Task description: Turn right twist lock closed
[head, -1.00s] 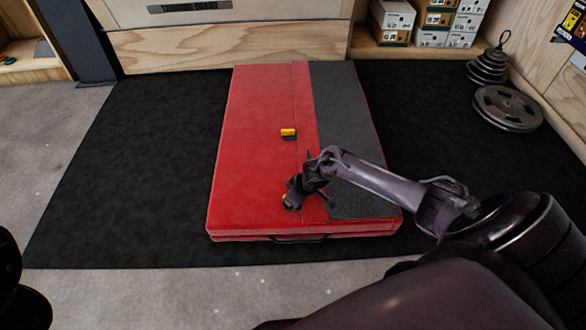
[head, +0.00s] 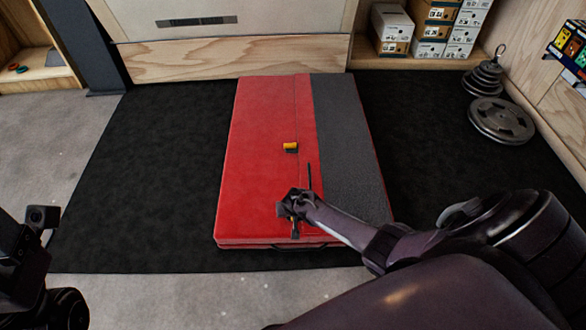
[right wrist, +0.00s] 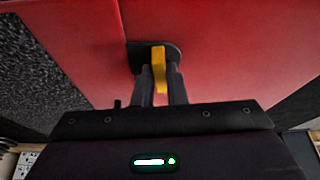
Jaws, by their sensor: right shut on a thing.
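The red crash pad (head: 257,165) lies flat on the black mat, with a grey strip along its right side. One yellow twist lock (head: 290,147) on a dark base sits at the pad's seam, apart from my grippers. My right gripper (head: 290,208) is low over the near part of the pad and hides what it holds in the head view. In the right wrist view, its fingers are shut on the yellow lever of the right twist lock (right wrist: 159,66), which stands on a black base plate. My left arm shows at the lower left; its fingertips cannot be made out.
The black mat (head: 150,170) is clear on the pad's left. Weight plates (head: 501,121) lie at the right, shoe boxes (head: 430,30) stand on a shelf at the back right, and a wooden board (head: 235,60) runs behind the pad.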

